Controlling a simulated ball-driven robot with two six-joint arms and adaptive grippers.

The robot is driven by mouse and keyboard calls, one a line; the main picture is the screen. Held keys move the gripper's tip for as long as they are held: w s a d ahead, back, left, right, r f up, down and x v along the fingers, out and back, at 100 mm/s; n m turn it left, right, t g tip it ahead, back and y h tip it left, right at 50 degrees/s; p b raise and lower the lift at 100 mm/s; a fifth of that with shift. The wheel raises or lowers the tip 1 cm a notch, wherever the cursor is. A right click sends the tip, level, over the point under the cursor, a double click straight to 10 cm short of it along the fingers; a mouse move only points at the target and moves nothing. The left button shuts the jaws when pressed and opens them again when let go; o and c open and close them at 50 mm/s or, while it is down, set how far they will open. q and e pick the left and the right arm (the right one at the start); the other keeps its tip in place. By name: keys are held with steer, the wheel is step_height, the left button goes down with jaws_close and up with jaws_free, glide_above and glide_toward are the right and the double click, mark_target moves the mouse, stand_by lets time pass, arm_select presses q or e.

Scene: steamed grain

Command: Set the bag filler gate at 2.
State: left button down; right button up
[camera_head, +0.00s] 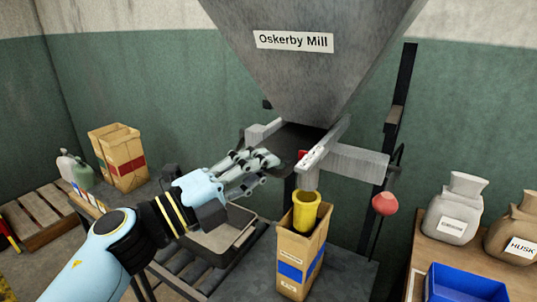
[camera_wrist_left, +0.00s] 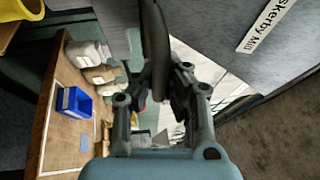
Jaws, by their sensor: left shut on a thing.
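The bag filler gate sits under the grey hopper (camera_head: 310,70) labelled "Oskerby Mill". A pale scale bar (camera_head: 326,143) runs along its side, with a small red mark (camera_head: 302,154) near its near end. The scale's figures are too small to read. My left gripper (camera_head: 272,160) is at the gate's left front, shut on a dark handle, which shows as a dark curved bar (camera_wrist_left: 156,45) between the fingers in the left wrist view. The fingers hide much of the handle in the head view. My right gripper is not in view.
A paper bag (camera_head: 302,265) stands below a yellow spout (camera_head: 306,212), just right of my gripper. A red knob (camera_head: 385,204) hangs at the right. A grey tray (camera_head: 222,240) lies under my arm. Sacks (camera_head: 455,210) and a blue bin (camera_head: 465,283) stand on the right bench.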

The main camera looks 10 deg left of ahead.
arm_select(q)
steer(key=shift+s+a+f, duration=0.15)
steer(key=shift+s+a, duration=0.1)
steer(key=shift+s, duration=0.4)
steer(key=c, duration=1.8)
jaws_free()
steer(key=shift+w, duration=0.1)
steer(key=shift+c, duration=0.2)
steer(key=o, duration=0.5)
steer(key=v, duration=1.2)
